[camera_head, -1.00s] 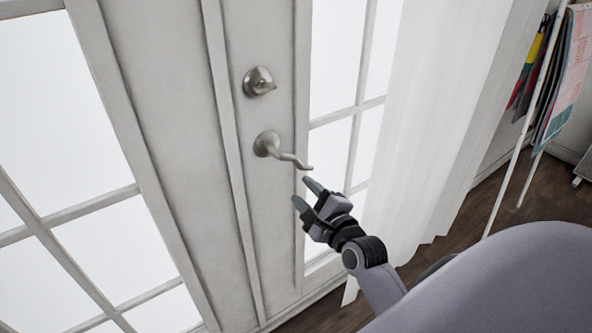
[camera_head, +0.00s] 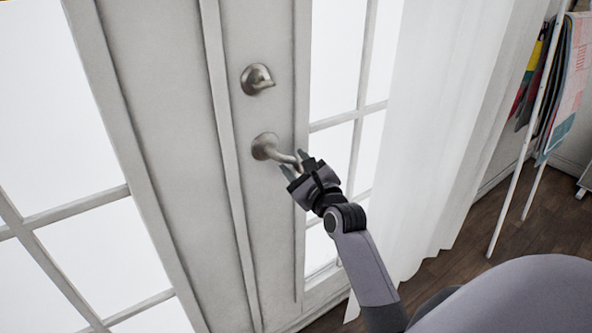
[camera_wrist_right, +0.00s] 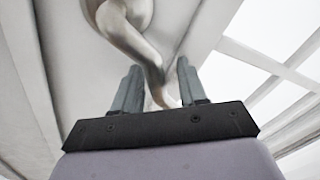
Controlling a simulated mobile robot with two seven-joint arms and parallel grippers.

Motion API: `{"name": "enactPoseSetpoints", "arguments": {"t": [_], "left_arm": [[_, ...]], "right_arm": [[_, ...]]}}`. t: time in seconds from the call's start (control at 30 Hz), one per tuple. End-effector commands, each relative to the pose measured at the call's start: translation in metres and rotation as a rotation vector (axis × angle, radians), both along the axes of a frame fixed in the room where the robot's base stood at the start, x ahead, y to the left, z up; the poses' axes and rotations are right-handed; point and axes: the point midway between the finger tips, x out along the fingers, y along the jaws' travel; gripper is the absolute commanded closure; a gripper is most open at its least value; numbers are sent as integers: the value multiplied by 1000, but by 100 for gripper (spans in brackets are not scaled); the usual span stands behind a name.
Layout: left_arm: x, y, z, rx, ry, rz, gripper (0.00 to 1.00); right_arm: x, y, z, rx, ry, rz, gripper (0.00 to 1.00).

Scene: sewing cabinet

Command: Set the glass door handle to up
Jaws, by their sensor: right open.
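The glass door handle (camera_head: 266,147) is a brushed metal lever on the white door. Its lever runs to the right and slightly down from its round base. My right gripper (camera_head: 292,165) is at the lever's free end, with its fingers open. In the right wrist view, the handle (camera_wrist_right: 130,32) comes down from the top and its tip lies between the two open fingers (camera_wrist_right: 157,88). I cannot tell whether a finger touches it. My left gripper is not in view.
A metal deadbolt knob (camera_head: 257,79) sits above the handle. A white curtain (camera_head: 440,120) hangs right of the door's glass panes. A white rack with hanging cloths (camera_head: 568,90) stands at the far right, on a dark wood floor (camera_head: 480,230).

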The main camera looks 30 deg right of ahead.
Motion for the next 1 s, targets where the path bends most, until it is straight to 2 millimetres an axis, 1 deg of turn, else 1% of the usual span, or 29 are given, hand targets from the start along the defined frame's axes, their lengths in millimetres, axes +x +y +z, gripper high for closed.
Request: {"name": "enactPoseSetpoints", "arguments": {"t": [0.1, 0.37, 0.47, 0.5, 0.77, 1.0], "left_arm": [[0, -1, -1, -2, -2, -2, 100], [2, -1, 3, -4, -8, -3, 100], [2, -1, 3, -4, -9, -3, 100], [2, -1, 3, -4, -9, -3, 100], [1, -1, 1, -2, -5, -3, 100], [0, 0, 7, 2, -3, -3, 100]], "right_arm": [[4, -1, -1, -1, 0, 0, 58], [5, -1, 0, -1, 0, 0, 58], [5, -1, 0, -1, 0, 0, 87], [5, -1, 0, -1, 0, 0, 100], [4, -1, 1, -7, 0, 0, 100], [4, -5, 8, -87, -1, -1, 100]]}}
